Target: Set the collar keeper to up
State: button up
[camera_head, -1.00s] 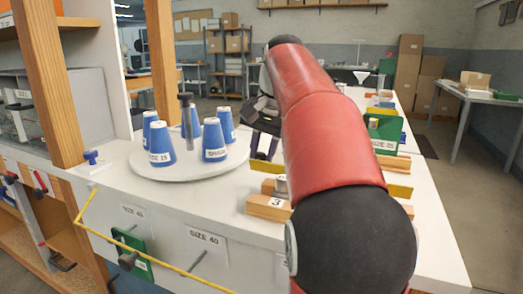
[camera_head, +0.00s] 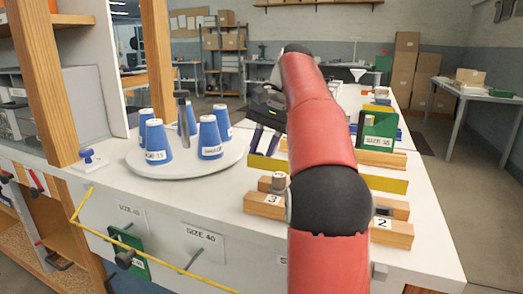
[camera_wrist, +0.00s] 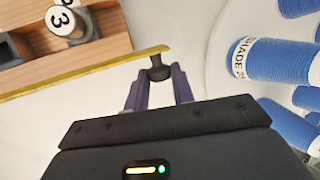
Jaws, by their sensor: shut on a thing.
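My gripper (camera_head: 264,138) is over the white bench, just right of the round white tray. In the wrist view its two purple fingers (camera_wrist: 158,92) are shut on a dark, flanged knob-like piece (camera_wrist: 159,70), close to the end of a yellow strip. My arm and fingers hide most of this piece in the head view. No part in view is labelled as the collar keeper, and I cannot tell whether the dark piece is it. A blue knob (camera_head: 87,155) stands upright on a small white plate at the bench's left edge.
Several blue thread cones (camera_head: 210,137) and a dark post stand on the round tray (camera_head: 180,174). Wooden blocks (camera_head: 263,204) marked 3 and 2 and yellow strips (camera_head: 268,163) lie to the right. A green block (camera_head: 379,128) stands behind them. Bare bench lies before the tray.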

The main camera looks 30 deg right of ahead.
jog(key=o, duration=1)
